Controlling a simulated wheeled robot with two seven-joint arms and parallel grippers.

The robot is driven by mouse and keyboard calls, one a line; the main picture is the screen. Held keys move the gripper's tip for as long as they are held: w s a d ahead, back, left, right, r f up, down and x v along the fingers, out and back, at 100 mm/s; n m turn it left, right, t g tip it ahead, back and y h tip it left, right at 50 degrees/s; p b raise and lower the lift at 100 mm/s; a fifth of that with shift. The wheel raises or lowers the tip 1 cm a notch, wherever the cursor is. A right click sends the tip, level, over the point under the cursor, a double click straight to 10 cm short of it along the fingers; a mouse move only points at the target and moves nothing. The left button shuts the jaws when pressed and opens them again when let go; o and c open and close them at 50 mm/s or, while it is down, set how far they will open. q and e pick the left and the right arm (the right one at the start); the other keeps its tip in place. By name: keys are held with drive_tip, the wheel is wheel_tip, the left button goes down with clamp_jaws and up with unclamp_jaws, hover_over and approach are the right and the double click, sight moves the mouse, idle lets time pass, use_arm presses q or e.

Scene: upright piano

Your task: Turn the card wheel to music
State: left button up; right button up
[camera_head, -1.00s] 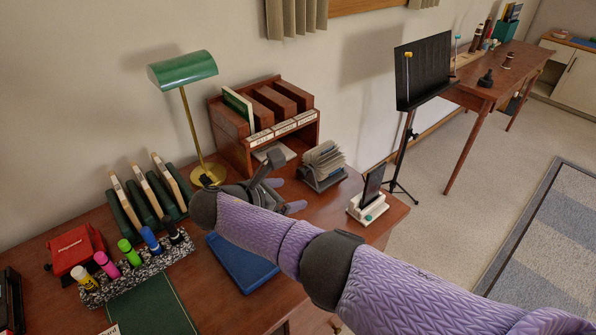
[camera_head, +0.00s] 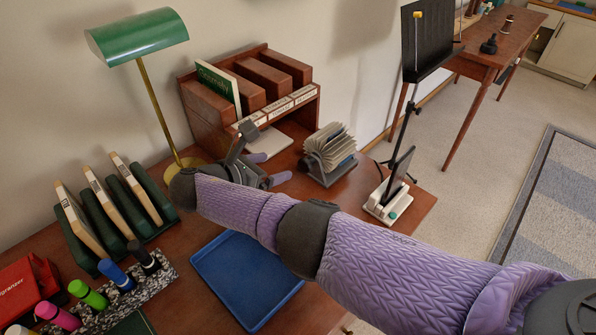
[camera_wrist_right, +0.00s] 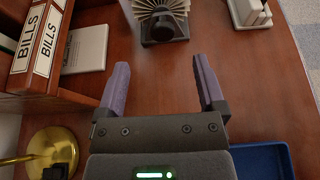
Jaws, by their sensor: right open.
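The card wheel (camera_head: 330,150), a rotary file of pale cards in a dark stand, sits on the wooden desk right of the brown organizer. In the right wrist view the card wheel (camera_wrist_right: 160,22) is at the top, just beyond the fingers, with its upper part cut off by the frame. My right gripper (camera_head: 274,168) is left of the card wheel, above the desk. In the right wrist view its two purple fingers (camera_wrist_right: 160,88) are wide apart with only bare desk between them. Any writing on the cards is too small to read. My left gripper does not show.
A brown organizer (camera_head: 205,118) with labelled slots stands behind my right gripper. A green lamp (camera_head: 150,35) is left of it. A blue tray (camera_head: 225,290) lies in front. A phone on a white stand (camera_head: 388,203) is right of the card wheel. A music stand (camera_head: 428,45) stands beyond.

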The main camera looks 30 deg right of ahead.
sight(303, 165)
drive_tip(key=b+x, duration=0.1)
drive_tip(key=x, duration=0.2)
drive_tip(key=f+b+x, duration=0.1)
drive_tip(key=b+x, duration=0.1)
drive_tip(key=x, duration=0.2)
drive_tip(key=f+b+x, duration=0.1)
drive_tip(key=b+x, duration=0.1)
drive_tip(key=x, duration=0.1)
drive_tip(key=shift+f, duration=0.1)
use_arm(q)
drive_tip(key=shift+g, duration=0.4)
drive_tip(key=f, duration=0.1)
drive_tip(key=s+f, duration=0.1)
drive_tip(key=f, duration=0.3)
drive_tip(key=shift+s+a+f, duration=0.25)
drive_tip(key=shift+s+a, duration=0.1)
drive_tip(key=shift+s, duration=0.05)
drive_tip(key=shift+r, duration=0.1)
use_arm(e)
clamp_jaws()
